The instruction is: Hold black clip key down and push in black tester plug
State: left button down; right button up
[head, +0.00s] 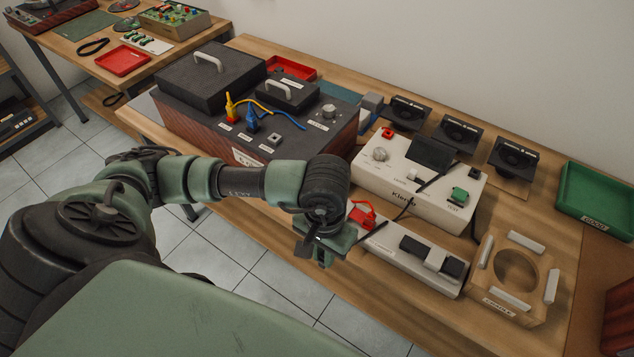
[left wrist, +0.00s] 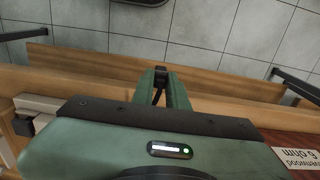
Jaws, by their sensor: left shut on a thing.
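A long pale terminal block (head: 395,262) lies along the front of the bench. A red clip with a red plug or lead (head: 362,214) is at its left end. A black key (head: 453,267) with a light grey middle piece sits on its right part; I take it for the black clip key. My left gripper (head: 330,248) is off the block's left end, near the bench's front edge, shut on a dark thing (left wrist: 160,98), mostly hidden between the green fingers. A thin black rod (head: 372,238) shows just right of the gripper; whether it belongs to the held thing is unclear. My right gripper is out of view.
A white tester box (head: 400,180) with dial and dark screen stands behind the block. A wooden ring stand (head: 485,290) is to its right. A large dark amplifier (head: 180,110) stands left. Speakers (head: 460,135) and a green tray (head: 598,200) are behind.

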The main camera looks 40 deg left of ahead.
pick_arm(q)
jog(key=shift+s+f, duration=0.25)
jog(key=shift+f, duration=0.45)
jog(key=shift+w+d+n, duration=0.15)
jog(key=shift+w+n, duration=0.15)
jog(key=shift+n, duration=0.2)
jog(key=w+d+r+n, duration=1)
jog(key=w+d+n, duration=0.3)
jog(key=w+n, duration=0.3)
jog(key=shift+n, duration=0.5)
jog(key=shift+s+a+f, duration=0.1)
jog(key=shift+s+f, duration=0.1)
jog(key=shift+f, duration=0.55)
jog(key=shift+s+d+f, duration=0.1)
jog(key=shift+s+f, duration=0.15)
jog(key=shift+f, duration=0.5)
jog(key=shift+s+a+f, duration=0.1)
jog(key=shift+s+f, duration=0.1)
jog(key=shift+f, duration=0.55)
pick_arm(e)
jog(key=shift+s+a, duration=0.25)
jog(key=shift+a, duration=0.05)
